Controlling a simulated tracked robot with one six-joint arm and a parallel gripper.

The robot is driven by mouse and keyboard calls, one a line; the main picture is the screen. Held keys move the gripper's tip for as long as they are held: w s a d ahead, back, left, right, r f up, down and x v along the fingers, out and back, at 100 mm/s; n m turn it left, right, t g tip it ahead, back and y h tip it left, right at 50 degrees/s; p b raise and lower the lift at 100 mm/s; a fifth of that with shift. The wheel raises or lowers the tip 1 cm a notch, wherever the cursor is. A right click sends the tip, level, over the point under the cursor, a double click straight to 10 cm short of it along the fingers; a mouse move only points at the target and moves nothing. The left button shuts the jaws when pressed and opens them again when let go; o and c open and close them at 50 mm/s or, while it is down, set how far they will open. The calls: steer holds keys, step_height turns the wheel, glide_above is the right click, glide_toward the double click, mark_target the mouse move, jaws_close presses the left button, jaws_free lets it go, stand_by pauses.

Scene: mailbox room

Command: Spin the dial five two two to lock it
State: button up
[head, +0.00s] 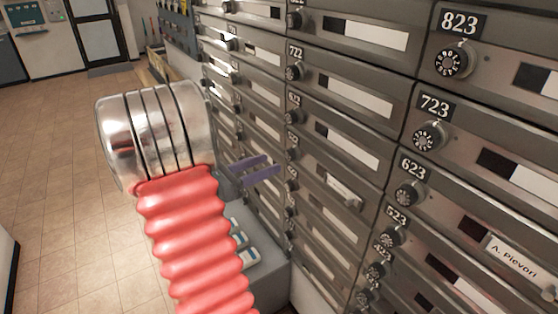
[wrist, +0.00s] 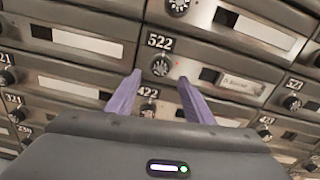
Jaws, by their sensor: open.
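The dial of box 522 (wrist: 161,67) is a round black knob with white markings, in the middle of the wrist view, just below the white number 522 (wrist: 159,43). My gripper (wrist: 160,79) is open, with one purple finger on each side of the space below the dial. The dial shows between and slightly beyond the fingertips, and nothing is held. In the head view, my gripper (head: 270,166) points right at the mailbox wall, close to the second column of dials. Contact with the dial cannot be told.
Neighbouring dials are close: the 422 dial (wrist: 148,110) sits below, between the fingers, and the 523 dial (wrist: 291,102) is to the right. A grey ledge (head: 272,268) stands below the boxes. The tiled floor (head: 60,190) at left is clear.

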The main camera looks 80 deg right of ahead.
mark_target(287, 156)
steer(key=shift+x, duration=2.75)
steer(key=shift+c, duration=0.2)
